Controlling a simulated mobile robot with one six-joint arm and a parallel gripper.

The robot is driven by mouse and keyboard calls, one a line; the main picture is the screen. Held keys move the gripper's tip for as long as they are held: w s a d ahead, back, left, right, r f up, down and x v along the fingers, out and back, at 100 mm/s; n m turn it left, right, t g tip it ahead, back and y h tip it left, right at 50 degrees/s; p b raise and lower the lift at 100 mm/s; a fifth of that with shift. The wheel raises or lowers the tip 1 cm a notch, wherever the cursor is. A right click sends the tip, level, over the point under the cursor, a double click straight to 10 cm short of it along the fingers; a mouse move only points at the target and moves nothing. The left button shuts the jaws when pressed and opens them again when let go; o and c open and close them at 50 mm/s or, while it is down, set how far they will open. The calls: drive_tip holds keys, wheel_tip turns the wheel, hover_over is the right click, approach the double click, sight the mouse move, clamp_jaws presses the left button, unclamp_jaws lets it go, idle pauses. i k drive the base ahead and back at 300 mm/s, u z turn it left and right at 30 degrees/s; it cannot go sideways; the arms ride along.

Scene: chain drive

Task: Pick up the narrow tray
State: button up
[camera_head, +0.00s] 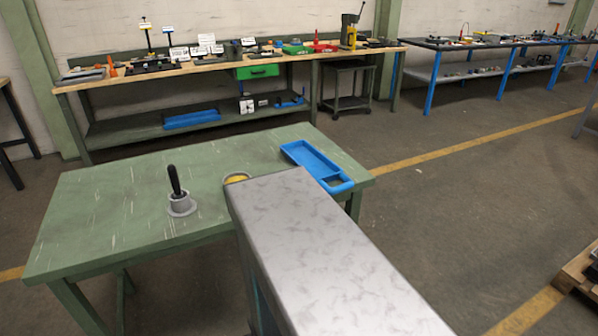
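A long, narrow blue tray (313,161) lies at the right end of the green table, set diagonally. It has a long main compartment and a small compartment at its near end. The main compartment looks empty. My own grey arm part fills the lower middle of the view and comes close to the tray's near left side in the picture. My gripper is not in view, so I cannot see where it is relative to the tray.
The green table (110,215) also bears a grey round base with a black handle (180,198) and a yellow-and-grey round thing (237,177), partly hidden by my arm. Behind stands a cluttered workbench (150,75) with another blue tray (191,119) on its lower shelf.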

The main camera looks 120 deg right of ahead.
sight(323, 170)
drive_tip(key=z, duration=0.05)
drive_tip(key=i, duration=0.6)
drive_tip(key=z, duration=0.45)
drive_tip(key=k, duration=0.2)
drive_tip(key=z, duration=2.95)
drive_tip(key=i, duration=0.25)
drive_tip(key=u, duration=0.05)
